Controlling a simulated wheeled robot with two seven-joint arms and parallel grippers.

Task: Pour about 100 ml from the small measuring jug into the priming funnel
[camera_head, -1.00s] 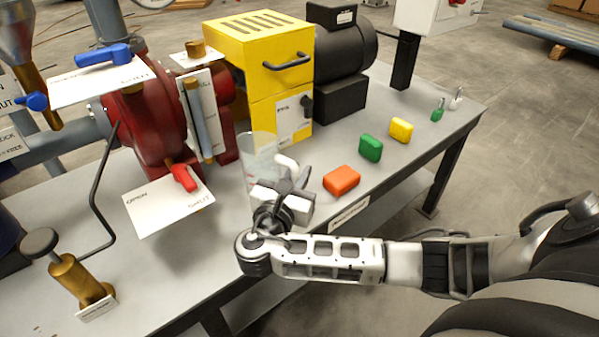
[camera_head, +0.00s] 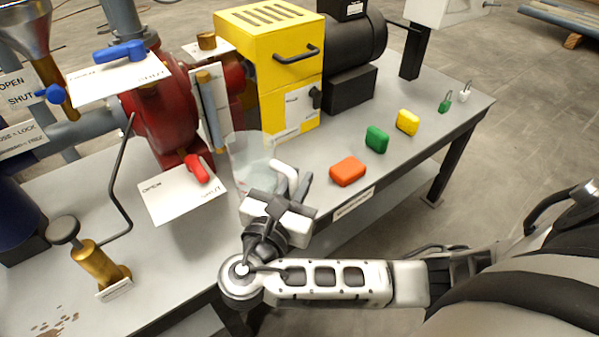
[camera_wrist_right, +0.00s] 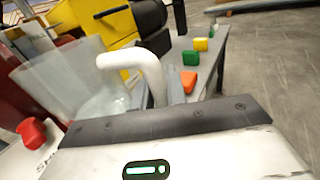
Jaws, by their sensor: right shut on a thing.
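The small measuring jug (camera_head: 250,155) is clear, with a white handle (camera_head: 284,174). My right gripper (camera_head: 285,190) is shut on this handle. The clear jug wall (camera_wrist_right: 70,80) and white handle (camera_wrist_right: 140,65) also show in the right wrist view. The jug is in front of the red pump and yellow box and seems to lean a little left. I cannot make out its liquid level or whether its base touches the bench. The metal priming funnel (camera_head: 24,28) is at the upper left, cut by the frame edge, well away from the jug. My left gripper is not in view.
The red pump (camera_head: 165,120) with labelled cards stands between jug and funnel. A blue lever (camera_head: 54,94) is below the funnel. A brass plunger (camera_head: 95,268) stands front left. Orange (camera_head: 348,171), green (camera_head: 377,139) and yellow (camera_head: 408,122) blocks lie to the right.

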